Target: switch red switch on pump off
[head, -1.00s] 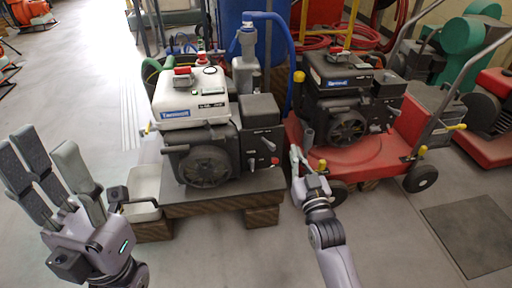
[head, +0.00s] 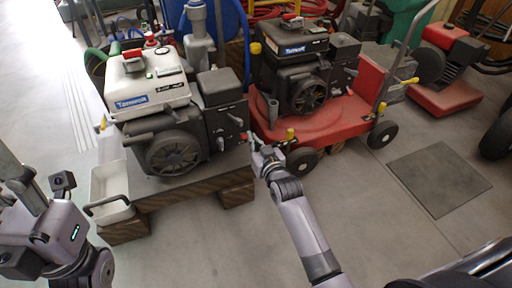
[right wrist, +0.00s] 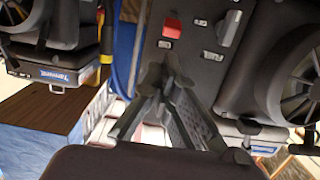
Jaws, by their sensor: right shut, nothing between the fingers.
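The pump (head: 165,151) has a white tank on a dark engine and stands on a wooden pallet. Its red switch (head: 243,136) is small, on the right end of the dark side panel. In the right wrist view the red switch (right wrist: 171,28) shows at the top, beside a grey lever (right wrist: 229,28). My right gripper (head: 254,143) is just right of the switch; in the wrist view its fingers (right wrist: 165,78) are together, empty, and appear below the switch. I cannot tell whether they touch the panel. My left gripper (head: 22,188) is at the left edge, partly cut off.
A white tray (head: 110,183) stands at the pallet's left. A dark mat (head: 440,180) lies on open floor at right.

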